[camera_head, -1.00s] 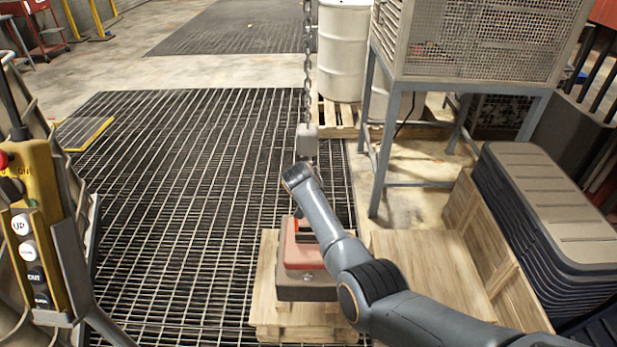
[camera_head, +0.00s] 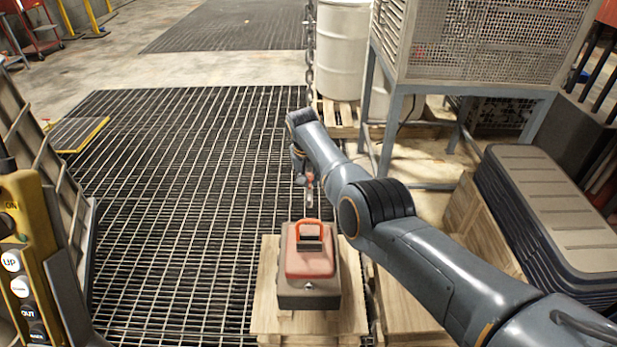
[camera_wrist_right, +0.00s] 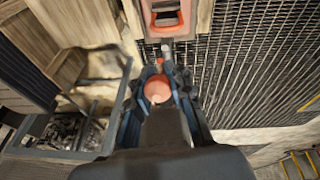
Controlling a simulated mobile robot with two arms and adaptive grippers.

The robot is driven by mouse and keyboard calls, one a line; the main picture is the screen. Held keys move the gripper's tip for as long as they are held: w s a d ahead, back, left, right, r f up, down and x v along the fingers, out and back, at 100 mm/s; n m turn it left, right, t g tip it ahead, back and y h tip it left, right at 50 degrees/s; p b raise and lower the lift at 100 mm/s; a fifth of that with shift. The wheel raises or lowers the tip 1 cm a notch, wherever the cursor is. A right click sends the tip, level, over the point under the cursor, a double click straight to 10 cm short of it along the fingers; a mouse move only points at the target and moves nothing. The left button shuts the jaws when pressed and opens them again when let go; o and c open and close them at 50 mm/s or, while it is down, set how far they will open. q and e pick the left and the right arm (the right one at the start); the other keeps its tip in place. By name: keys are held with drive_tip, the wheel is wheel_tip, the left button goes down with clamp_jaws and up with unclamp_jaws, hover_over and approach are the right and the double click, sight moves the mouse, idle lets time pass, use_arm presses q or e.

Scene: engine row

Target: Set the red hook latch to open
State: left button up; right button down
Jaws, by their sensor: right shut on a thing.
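The hook at the chain's lower end, with a small red part (camera_head: 308,178), hangs above the red-lidded box (camera_head: 309,257) in the head view. My right gripper (camera_head: 299,158) is beside it, mostly hidden by my own wrist. In the right wrist view, my right gripper (camera_wrist_right: 160,85) is shut around a rounded red piece, which appears to be the red hook latch (camera_wrist_right: 157,89). A smaller red part and a grey shank (camera_wrist_right: 167,48) lie just beyond the fingers. I cannot tell whether the latch is open or closed. My left gripper is not in view.
The box stands on a wooden pallet (camera_head: 262,318) on the floor grating. A chain (camera_head: 309,60) hangs above. A mesh cage on legs (camera_head: 480,45), a white drum (camera_head: 341,50) and stacked lids (camera_head: 560,215) are at right. A yellow control pendant (camera_head: 32,255) is at left.

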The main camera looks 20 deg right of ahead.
idle(0.4)
drive_tip(key=c, duration=1.2)
unclamp_jaws()
drive_tip(key=shift+o, duration=0.2)
drive_tip(key=v, duration=1.2)
drive_tip(key=shift+w+f, duration=0.1)
